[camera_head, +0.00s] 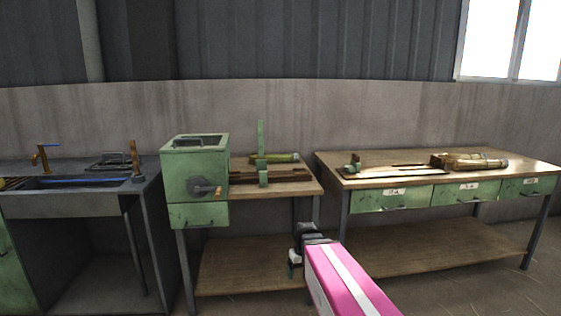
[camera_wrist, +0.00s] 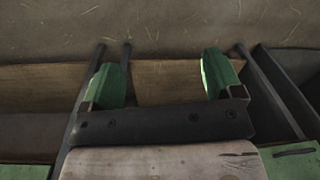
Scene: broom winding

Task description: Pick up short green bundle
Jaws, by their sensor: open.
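A green-yellow bundle (camera_head: 284,158) lies on the middle workbench (camera_head: 300,187), partly hidden behind a green upright post. Several yellowish-brown bundles (camera_head: 478,161) lie on the right workbench (camera_head: 390,158); I cannot tell from their size which is short. My gripper (camera_head: 296,258) is low in front of the middle bench, clear of every bundle. In the wrist view my gripper (camera_wrist: 165,82) has its two green-tipped fingers wide apart with nothing between them. No bundle shows in the wrist view.
A green machine with a crank (camera_head: 196,172) stands on the middle bench's left, with the green post (camera_head: 262,150) beside the bundle. A dark sink bench (camera_head: 60,205) is at the left. Green drawers (camera_head: 460,193) front the right bench. Lower shelves (camera_head: 245,265) run beneath both wooden benches.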

